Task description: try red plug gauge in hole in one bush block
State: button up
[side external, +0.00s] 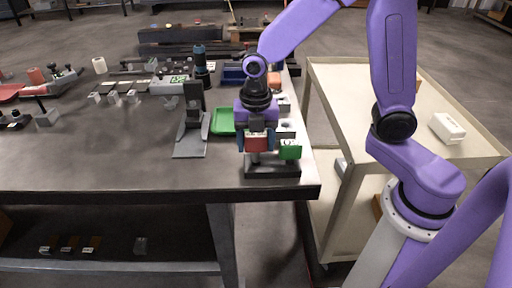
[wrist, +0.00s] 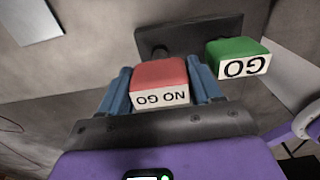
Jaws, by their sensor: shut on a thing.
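The red plug gauge (wrist: 160,84), with a white "NO GO" label, is gripped between the blue fingers of my gripper (wrist: 165,92) in the wrist view. In the side view the red gauge (side external: 256,144) is held by my gripper (side external: 255,138) just above a dark gauge stand (side external: 272,170). Whether its pin is still in the stand is hard to tell. The green "GO" gauge (side external: 290,150) is beside it on the right, over the same stand; it also shows in the wrist view (wrist: 240,58). Light grey blocks (side external: 287,126) lie behind the gripper; their holes are hard to make out.
A green tray (side external: 223,122) and an upright dark fixture (side external: 194,120) stand left of my gripper. The front left of the table (side external: 120,165) is clear. A cream cart (side external: 340,90) adjoins the table's right edge.

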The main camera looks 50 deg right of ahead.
jog(key=s+d+r, duration=0.4)
jog(key=s+r, duration=0.6)
jog(key=s, duration=0.3)
jog(key=w+d+r+m, duration=0.1)
jog(key=w+d+m, duration=0.15)
jog(key=w, duration=0.45)
jog(key=w+d+m, duration=0.2)
jog(key=w+m, duration=0.1)
jog(key=w, duration=0.5)
jog(key=w+d+f+m, duration=0.2)
jog(key=w+d, duration=0.3)
jog(key=d, duration=0.4)
jog(key=w+d+f+m, duration=0.2)
jog(key=w+d+m, duration=0.2)
jog(key=d, duration=0.5)
jog(key=shift+w+d+f, duration=0.3)
jog(key=shift+w+f, duration=0.1)
jog(key=shift+w, duration=0.8)
jog(key=shift+f, duration=2.4)
